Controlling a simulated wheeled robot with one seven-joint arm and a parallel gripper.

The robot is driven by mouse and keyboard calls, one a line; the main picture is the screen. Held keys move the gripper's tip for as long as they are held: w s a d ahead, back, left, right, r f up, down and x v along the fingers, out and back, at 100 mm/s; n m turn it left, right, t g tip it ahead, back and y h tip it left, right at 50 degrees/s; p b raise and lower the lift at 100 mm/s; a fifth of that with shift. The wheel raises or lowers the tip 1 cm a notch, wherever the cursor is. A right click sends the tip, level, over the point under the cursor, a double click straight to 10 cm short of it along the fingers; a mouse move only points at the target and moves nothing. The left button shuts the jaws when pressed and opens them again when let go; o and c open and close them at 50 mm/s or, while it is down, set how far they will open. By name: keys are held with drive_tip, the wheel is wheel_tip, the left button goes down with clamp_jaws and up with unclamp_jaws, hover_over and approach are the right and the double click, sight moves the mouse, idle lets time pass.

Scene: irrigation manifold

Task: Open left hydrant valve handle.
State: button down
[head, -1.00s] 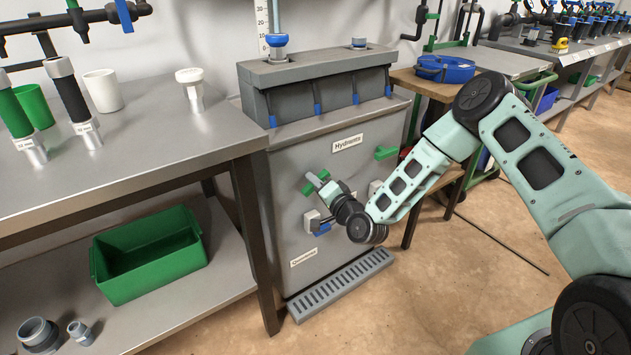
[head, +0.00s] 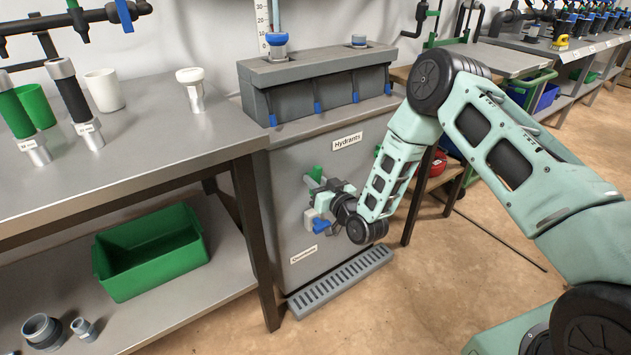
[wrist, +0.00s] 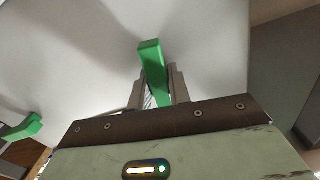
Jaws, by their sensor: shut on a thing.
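The left hydrant valve handle (head: 316,172) is a green lever on the front of the grey cabinet marked "Hydrants" (head: 290,185). My gripper (head: 318,186) is at the cabinet front and shut on this lever. In the wrist view the green lever (wrist: 151,58) stands between the two fingers of my gripper (wrist: 158,85), its end sticking out past them. A second green handle (wrist: 22,128) shows at the left of the wrist view, apart from my gripper. In the head view my arm mostly covers that side of the cabinet. The valve's body behind the lever is hidden.
A blue-handled outlet (head: 321,227) sits just below my gripper. A grey floor grate (head: 340,282) lies at the cabinet's foot. A metal bench (head: 130,160) with a green bin (head: 150,255) on its lower shelf stands left. Open floor lies in front.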

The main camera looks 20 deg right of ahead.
drive_tip(key=shift+n, duration=1.2)
drive_tip(key=c, duration=1.3)
unclamp_jaws()
drive_tip(key=shift+c, duration=0.2)
drive_tip(key=p+v, duration=0.1)
drive_tip(key=v, duration=1.6)
drive_tip(key=shift+s+p, duration=0.2)
drive_tip(key=shift+p, duration=0.15)
